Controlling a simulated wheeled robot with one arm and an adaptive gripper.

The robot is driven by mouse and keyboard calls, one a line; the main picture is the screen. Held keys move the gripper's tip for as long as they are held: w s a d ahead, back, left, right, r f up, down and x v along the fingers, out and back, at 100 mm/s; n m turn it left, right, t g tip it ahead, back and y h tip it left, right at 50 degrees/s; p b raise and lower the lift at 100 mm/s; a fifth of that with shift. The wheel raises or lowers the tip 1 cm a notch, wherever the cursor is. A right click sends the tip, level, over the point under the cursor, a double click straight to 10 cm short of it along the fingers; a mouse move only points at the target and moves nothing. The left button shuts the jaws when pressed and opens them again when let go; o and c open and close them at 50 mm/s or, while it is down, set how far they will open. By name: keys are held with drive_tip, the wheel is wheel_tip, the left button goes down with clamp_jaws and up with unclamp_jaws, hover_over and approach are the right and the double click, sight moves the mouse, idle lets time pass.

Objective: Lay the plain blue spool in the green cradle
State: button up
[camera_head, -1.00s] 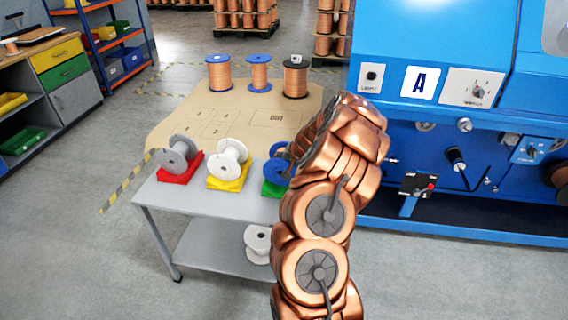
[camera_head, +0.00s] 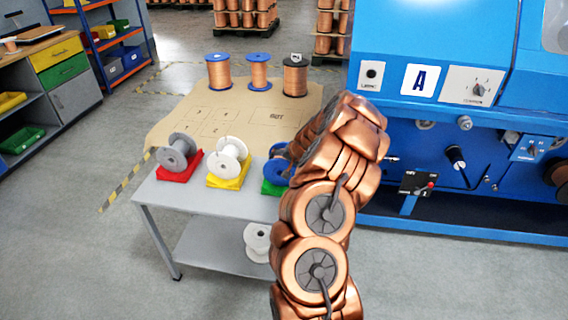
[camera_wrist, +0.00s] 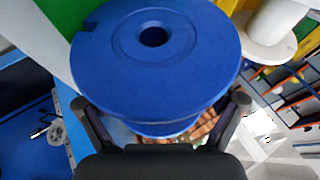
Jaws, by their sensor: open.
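The plain blue spool (camera_head: 273,172) lies on its side at the green cradle (camera_head: 271,189), at the right end of the row on the table. My arm hides much of both in the head view. In the wrist view the round blue flange of the spool (camera_wrist: 155,45) fills the middle, and a green patch of the cradle (camera_wrist: 47,28) shows behind it. My gripper (camera_wrist: 160,112) is open, with one finger on each side of the spool's lower edge. Whether the fingers touch it, and how firmly the spool rests in the cradle, I cannot tell.
A grey spool (camera_head: 178,152) lies in a red cradle (camera_head: 179,172) and a white spool (camera_head: 229,158) in a yellow cradle (camera_head: 229,179). Copper-wound spools (camera_head: 219,72) stand at the table's back. A blue machine (camera_head: 450,130) stands close on the right. The mat (camera_head: 185,120) has free room.

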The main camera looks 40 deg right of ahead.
drive_tip(key=s+r+p, duration=0.1)
drive_tip(key=s+r, duration=0.2)
drive_tip(key=r, duration=0.6)
drive_tip(key=s+r+p, duration=0.1)
drive_tip(key=s+r, duration=0.3)
drive_tip(key=r, duration=0.5)
drive_tip(key=shift+a+r+p, duration=0.3)
drive_tip(key=shift+a+p, duration=0.05)
idle(0.4)
drive_tip(key=shift+s, duration=0.1)
